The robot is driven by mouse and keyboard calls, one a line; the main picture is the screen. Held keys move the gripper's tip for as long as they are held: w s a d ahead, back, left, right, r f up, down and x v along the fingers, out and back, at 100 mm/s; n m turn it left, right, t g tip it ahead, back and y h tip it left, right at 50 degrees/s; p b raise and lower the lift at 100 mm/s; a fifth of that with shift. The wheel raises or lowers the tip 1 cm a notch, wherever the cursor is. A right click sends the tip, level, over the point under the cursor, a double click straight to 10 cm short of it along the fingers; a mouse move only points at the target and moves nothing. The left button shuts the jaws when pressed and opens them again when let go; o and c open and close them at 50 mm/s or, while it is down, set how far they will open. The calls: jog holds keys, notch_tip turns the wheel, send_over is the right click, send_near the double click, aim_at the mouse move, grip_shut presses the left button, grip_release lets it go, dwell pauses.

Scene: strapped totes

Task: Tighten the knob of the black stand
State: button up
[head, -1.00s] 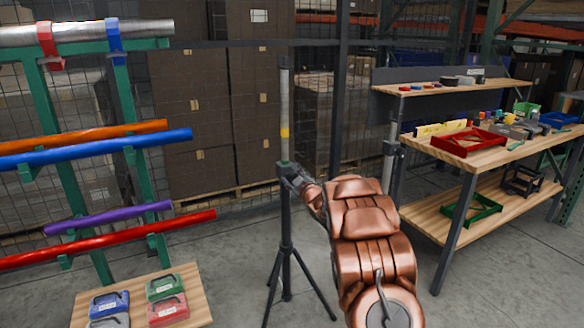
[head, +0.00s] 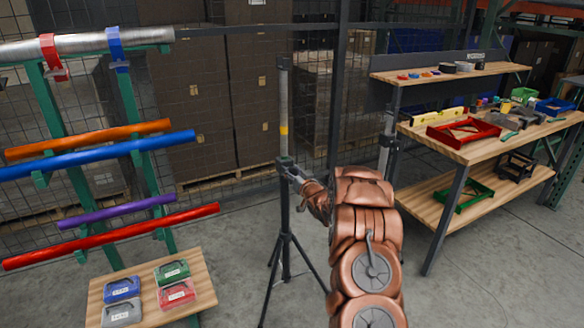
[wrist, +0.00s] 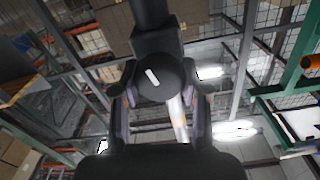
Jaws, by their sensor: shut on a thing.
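The black stand (head: 285,215) is a tripod with splayed legs. It stands upright on the floor in the middle of the head view, with a grey pole and a yellow band above its collar. My gripper (head: 294,172) is at the collar, reaching in from the right; its fingers are small there and partly hidden by my copper-coloured arm. In the wrist view the round black knob (wrist: 160,78) with a white mark sits between my two fingers. My gripper is shut on the knob. The white mark is tilted.
A rack with coloured tubes (head: 110,145) stands at the left, above a small wooden table (head: 145,318) holding several cases. A wooden workbench (head: 440,148) with trays and tools is at the right. A mesh fence and stacked boxes are behind. The floor around the tripod is clear.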

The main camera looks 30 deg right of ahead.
jog(key=shift+f+m+p, duration=0.1)
jog(key=shift+m+p, duration=0.25)
jog(key=shift+m, duration=0.35)
jog(key=o, duration=1.2)
jog(key=shift+c, duration=0.2)
jog(key=shift+s, duration=0.15)
jog(key=s+a, duration=0.1)
jog(key=s, duration=1)
jog(key=shift+s, duration=0.35)
